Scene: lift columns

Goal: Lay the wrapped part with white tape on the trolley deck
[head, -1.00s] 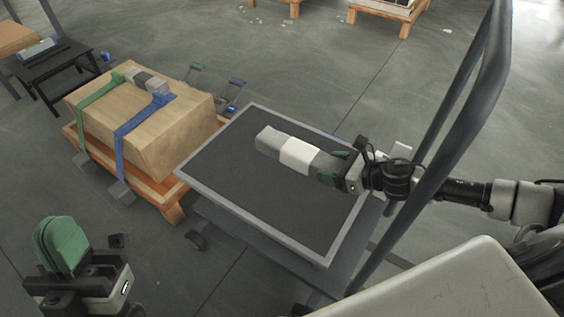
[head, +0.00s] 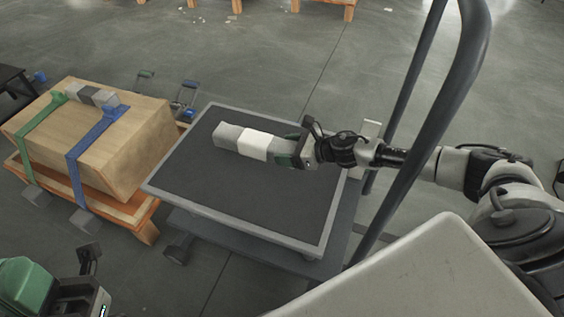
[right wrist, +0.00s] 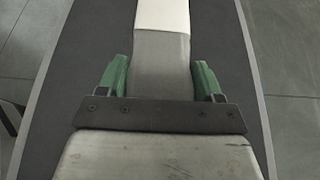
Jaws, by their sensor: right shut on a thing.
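The wrapped part is a grey, long block with a white tape band (head: 254,146) around its middle; the band also shows in the right wrist view (right wrist: 163,15). My right gripper (head: 290,152) is shut on its right end, with green fingers on both sides in the right wrist view (right wrist: 160,82). The part lies level over the dark trolley deck (head: 235,192), near its far side. I cannot tell whether it touches the deck. My left gripper (head: 45,285) is partly cut off at the lower left; its opening is unclear.
A strapped carton (head: 130,140) on an orange pallet (head: 120,215) stands left of the trolley, with a grey block (head: 92,96) on top. The trolley's dark handle (head: 425,150) rises at the right, beside my right arm. The deck's near part is bare.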

